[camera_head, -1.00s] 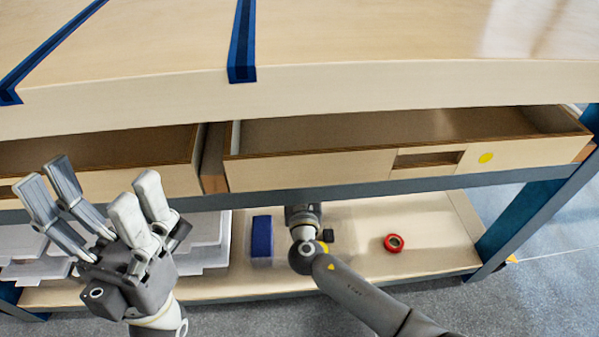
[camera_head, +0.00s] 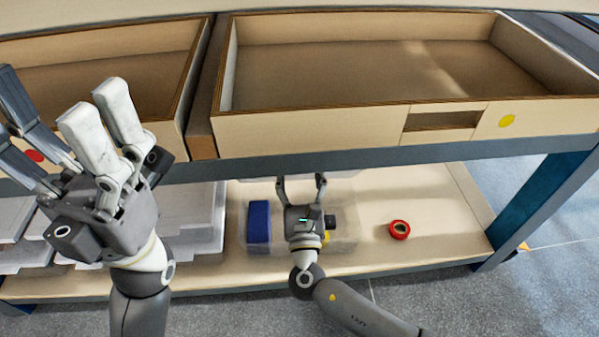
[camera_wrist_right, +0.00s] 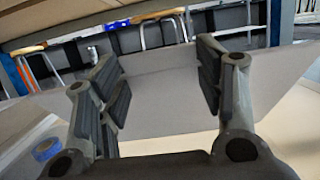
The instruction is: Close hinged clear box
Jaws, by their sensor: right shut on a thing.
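The clear box (camera_head: 345,237) sits on the lower shelf, with a blue block (camera_head: 258,222) at its left. A pale translucent edge, apparently its raised lid (camera_head: 345,174), shows under the drawer front. My right gripper (camera_head: 301,180) is over the box, its fingers pointing to the back at that lid. In the right wrist view, a broad pale panel, apparently the lid (camera_wrist_right: 160,100), spans behind and between the fingers, which are shut on it with a wide spread; the contact is not clear. My left gripper (camera_head: 52,100) is open and empty in front of the drawers.
A red tape roll (camera_head: 399,230) lies on the shelf right of the box. Open drawers (camera_head: 300,132) overhang the shelf, limiting room above.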

